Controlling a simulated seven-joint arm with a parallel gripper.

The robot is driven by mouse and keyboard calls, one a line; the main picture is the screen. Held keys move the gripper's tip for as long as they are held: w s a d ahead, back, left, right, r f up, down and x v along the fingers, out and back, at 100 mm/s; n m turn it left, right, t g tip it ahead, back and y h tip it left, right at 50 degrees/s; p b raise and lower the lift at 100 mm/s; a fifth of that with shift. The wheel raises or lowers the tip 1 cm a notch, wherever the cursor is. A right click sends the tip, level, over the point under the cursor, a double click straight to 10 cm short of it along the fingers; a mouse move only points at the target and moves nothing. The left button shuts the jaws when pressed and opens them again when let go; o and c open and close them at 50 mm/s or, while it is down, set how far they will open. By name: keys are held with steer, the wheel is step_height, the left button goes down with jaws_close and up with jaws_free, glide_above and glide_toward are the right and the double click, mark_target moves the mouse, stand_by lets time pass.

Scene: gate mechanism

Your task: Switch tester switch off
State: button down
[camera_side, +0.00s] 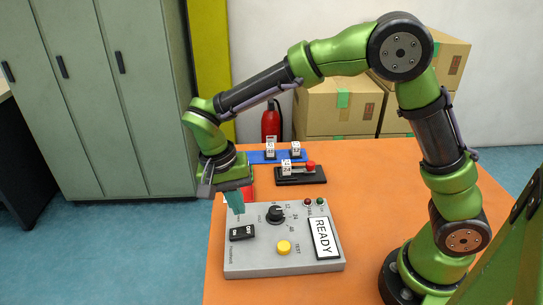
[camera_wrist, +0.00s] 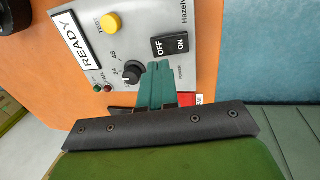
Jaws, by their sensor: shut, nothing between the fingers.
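The grey tester (camera_side: 300,264) lies on the orange table. Its black rocker switch (camera_side: 242,232) is at the left of the panel, with OFF and ON marked in white; it also shows in the wrist view (camera_wrist: 170,46). I cannot tell which side is pressed in. My gripper (camera_side: 238,207) has its teal fingers shut and empty, pointing down just behind the switch. In the wrist view, the fingertips (camera_wrist: 160,66) are close to the OFF end of the switch; whether they touch the panel is unclear.
A black knob (camera_side: 275,214), a yellow TEST button (camera_side: 284,247) and a READY sign (camera_side: 323,239) are on the tester. Behind it stand a black fixture with a red knob (camera_side: 302,178) and a blue strip with white blocks (camera_side: 262,157).

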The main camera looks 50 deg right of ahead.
mark_target(248, 231)
steer(key=f, duration=0.4)
steer(key=s+d+f, duration=0.1)
steer(key=f, duration=0.1)
stand_by(0.3)
